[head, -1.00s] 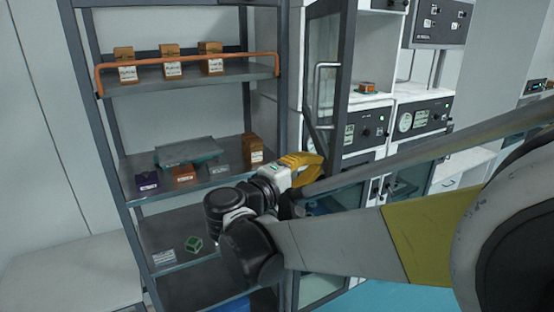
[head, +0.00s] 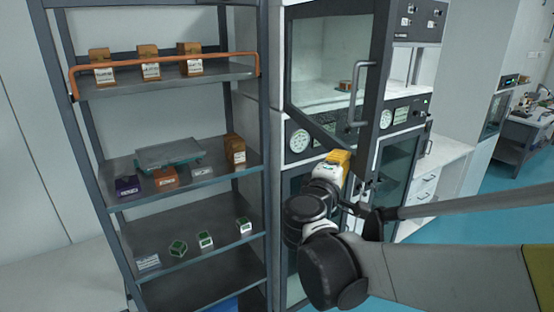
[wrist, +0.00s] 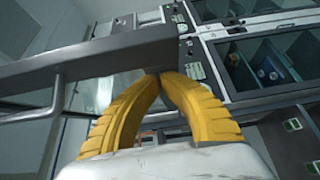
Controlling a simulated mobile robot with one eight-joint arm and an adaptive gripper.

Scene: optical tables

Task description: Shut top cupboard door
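The top cupboard door (head: 382,70), a glass pane in a dark frame with a pale vertical handle (head: 357,95), stands partly open over its cupboard. My gripper (head: 340,157), with yellow fingers, is just below the door's lower edge in the head view. In the wrist view, the fingertips (wrist: 158,74) meet and lie against or very near the dark door frame (wrist: 110,55). Contact is unclear. The handle (wrist: 48,112) is left of the fingers, not held.
A grey shelf rack (head: 85,130) with several boxes stands left of the cupboard. Lower glass cupboards (head: 395,165) lie under the instrument panel (head: 400,112). A white bench (head: 445,155) and open blue floor (head: 500,200) are at the right.

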